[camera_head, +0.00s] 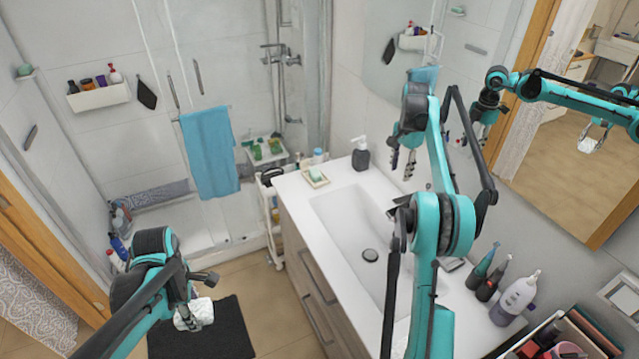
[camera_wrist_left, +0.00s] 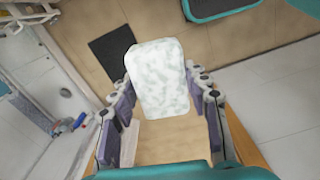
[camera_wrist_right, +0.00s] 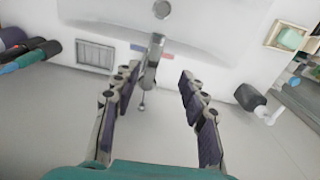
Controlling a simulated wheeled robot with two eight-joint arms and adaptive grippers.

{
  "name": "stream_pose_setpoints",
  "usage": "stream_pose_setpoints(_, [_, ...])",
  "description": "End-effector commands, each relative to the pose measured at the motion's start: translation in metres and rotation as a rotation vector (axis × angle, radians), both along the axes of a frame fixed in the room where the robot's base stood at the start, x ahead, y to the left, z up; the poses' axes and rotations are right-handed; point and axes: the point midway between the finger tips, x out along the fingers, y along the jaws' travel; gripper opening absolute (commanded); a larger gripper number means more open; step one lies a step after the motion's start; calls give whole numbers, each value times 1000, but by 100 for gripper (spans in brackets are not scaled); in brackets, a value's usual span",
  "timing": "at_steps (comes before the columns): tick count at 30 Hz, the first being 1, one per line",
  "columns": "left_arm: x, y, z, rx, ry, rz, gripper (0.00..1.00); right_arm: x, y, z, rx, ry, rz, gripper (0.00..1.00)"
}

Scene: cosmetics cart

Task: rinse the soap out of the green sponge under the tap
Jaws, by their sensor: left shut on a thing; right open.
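The sponge (camera_wrist_left: 157,80) is covered in white foam with faint green showing through. My left gripper (camera_wrist_left: 158,98) is shut on it; in the head view the sponge (camera_head: 197,317) hangs at lower left, over the floor and away from the basin. My right gripper (camera_head: 402,163) is open and empty above the counter's wall side. The tap (camera_wrist_right: 154,62) shows ahead of and between its spread fingers (camera_wrist_right: 156,80), and I cannot tell whether they touch it. In the head view the tap (camera_head: 402,205) is partly hidden by my right arm. I see no running water.
Bottles (camera_head: 515,298) crowd the near right counter. A mirror (camera_head: 560,150) covers the right wall. A dark mat (camera_head: 215,335) lies on the floor.

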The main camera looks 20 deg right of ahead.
Motion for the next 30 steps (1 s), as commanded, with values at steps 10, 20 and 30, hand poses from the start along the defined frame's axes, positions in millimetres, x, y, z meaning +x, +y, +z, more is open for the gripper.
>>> stream_pose_setpoints(10, [-1, -2, 4, 0, 0, 62, 23, -1, -16, -30, 13, 21, -59, 43])
stream_pose_setpoints(20, [-1, -2, -5, 0, 0, 61, 23, -1, -16, -96, 12, 20, -57, 43])
stream_pose_setpoints(30, [-1, -2, -7, 0, 0, 60, 23, -1, -16, -128, 12, 20, -56, 43])
